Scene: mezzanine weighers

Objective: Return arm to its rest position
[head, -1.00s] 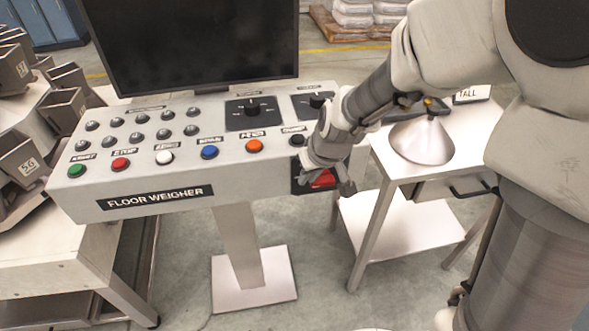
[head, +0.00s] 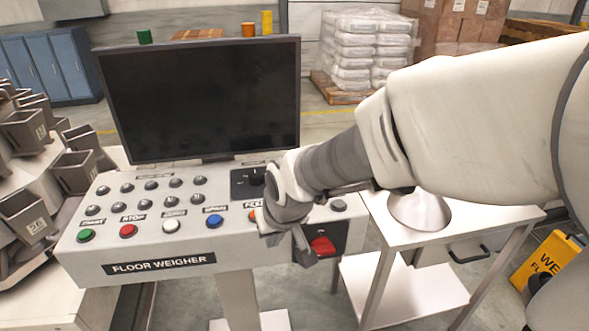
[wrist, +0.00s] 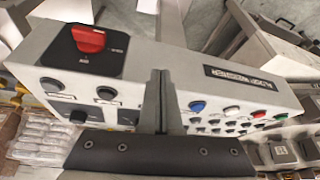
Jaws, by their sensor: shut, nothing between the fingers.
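My gripper (head: 288,247) hangs over the right part of the floor weigher console (head: 85,262), in front of the orange button, which it partly hides. In the wrist view my gripper (wrist: 160,78) shows its fingers together with nothing between them. The red rotary switch (head: 322,246) is just right of the fingers, and it also shows at the upper left of the wrist view (wrist: 88,38). I cannot tell from the views whether the fingers touch the console. My arm reaches in from the right.
A dark monitor (head: 200,100) stands behind the console. A steel side table (head: 500,222) with a metal cone (head: 420,210) is to the right. A yellow wet-floor sign (head: 548,262) stands at the far right. Grey weigher buckets (head: 28,130) crowd the left.

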